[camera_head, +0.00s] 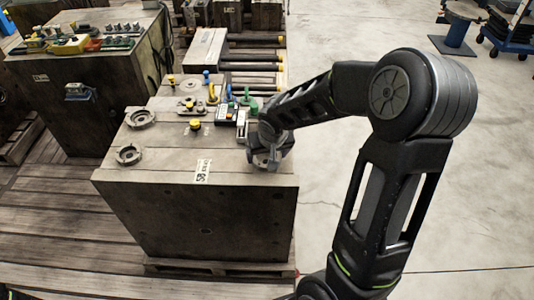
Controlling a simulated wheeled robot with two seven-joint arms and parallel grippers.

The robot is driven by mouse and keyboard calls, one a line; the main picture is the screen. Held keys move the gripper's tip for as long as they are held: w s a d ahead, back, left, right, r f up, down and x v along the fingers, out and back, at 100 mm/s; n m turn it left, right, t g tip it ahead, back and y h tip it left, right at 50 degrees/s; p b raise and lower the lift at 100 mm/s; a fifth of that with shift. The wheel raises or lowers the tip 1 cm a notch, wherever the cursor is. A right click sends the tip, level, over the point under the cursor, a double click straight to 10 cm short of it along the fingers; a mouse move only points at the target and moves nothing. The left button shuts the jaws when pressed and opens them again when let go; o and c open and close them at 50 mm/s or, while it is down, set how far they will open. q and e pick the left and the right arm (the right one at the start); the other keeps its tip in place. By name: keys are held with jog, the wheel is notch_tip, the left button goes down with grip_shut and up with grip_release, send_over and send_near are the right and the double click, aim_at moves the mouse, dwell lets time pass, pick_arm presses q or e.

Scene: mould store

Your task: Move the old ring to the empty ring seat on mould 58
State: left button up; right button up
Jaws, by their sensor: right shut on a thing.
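The mould (190,220) with a white label (203,171), hard to read but seemingly 58, stands on a pallet. On its top at the left are two round grey ring-shaped fittings, one farther back (141,117) and one nearer (129,153). I cannot tell whether either is an empty seat. My right gripper (268,161) is low over the front right corner of the mould top. It is shut on what seems to be the old ring, mostly hidden by the gripper; whether this touches the mould is unclear. My left gripper is not in view.
A yellow knob (195,125), a dark box-like device (226,114) and small coloured tools crowd the mould top's back right. Another mould (90,85) with tools on it stands behind left. Floor to the right is mostly clear; a blue stand (455,37) is far off.

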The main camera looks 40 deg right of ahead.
jog(key=shift+r, duration=0.1)
dwell(0.5)
jog(key=shift+b, duration=0.4)
jog(key=shift+f+b, duration=0.2)
jog(key=shift+b, duration=0.1)
jog(key=shift+f, duration=0.15)
dwell(0.5)
jog(key=shift+f+b, duration=0.15)
jog(key=shift+b, duration=0.35)
jog(key=shift+f+b, duration=0.2)
jog(key=shift+b, duration=0.1)
dwell(0.5)
jog(key=o, duration=2)
jog(key=shift+s, duration=0.15)
